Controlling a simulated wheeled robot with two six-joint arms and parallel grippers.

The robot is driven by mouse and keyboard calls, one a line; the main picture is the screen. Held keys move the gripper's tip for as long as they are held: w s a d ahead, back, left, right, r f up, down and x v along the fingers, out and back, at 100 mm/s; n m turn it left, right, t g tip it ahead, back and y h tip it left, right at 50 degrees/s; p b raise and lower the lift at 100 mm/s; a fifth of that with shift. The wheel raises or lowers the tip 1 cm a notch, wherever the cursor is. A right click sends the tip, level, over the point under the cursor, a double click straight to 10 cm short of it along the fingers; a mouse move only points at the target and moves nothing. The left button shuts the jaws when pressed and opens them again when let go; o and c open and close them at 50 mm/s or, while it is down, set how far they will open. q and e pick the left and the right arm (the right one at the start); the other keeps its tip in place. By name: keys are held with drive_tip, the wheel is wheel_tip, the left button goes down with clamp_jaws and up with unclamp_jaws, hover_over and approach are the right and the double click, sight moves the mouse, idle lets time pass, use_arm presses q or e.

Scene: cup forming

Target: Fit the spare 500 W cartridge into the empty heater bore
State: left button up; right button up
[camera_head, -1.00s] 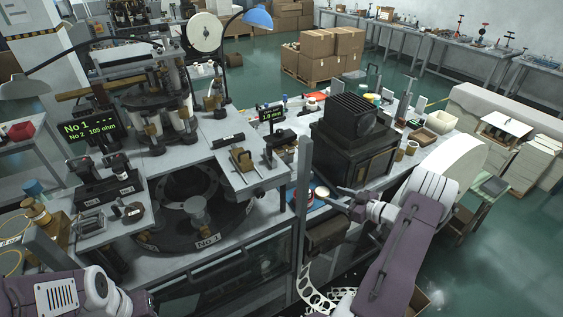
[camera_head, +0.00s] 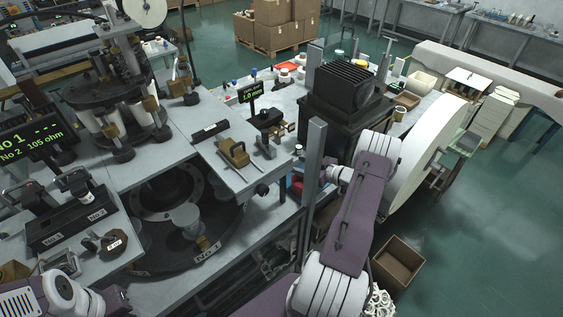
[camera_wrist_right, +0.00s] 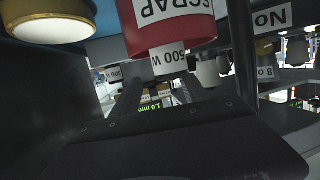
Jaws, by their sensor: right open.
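My right gripper (camera_head: 328,174) is open, beside the grey post at the bench's right side; the post and bench edge partly hide it. In the right wrist view a red SCRAP container (camera_wrist_right: 172,22) appears upside down. A white label ending in W (camera_wrist_right: 170,60) shows below it; I cannot read its digits surely. A pale cylinder (camera_wrist_right: 208,72) is beside it. I cannot tell which piece is the spare cartridge. The dark round heater assembly (camera_head: 228,222) sits under the bench top; its empty bore cannot be made out. My left gripper (camera_head: 116,299) is at bottom left, its jaws unclear.
The grey post (camera_head: 313,165) stands close to my right arm. A black finned machine (camera_head: 345,95) and a large white roll (camera_head: 428,160) are near it. A cardboard box (camera_head: 398,262) lies on the floor.

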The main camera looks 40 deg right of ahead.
drive_tip(key=x, duration=0.6)
drive_tip(key=shift+w, duration=0.35)
drive_tip(key=shift+s+r, duration=0.1)
clamp_jaws()
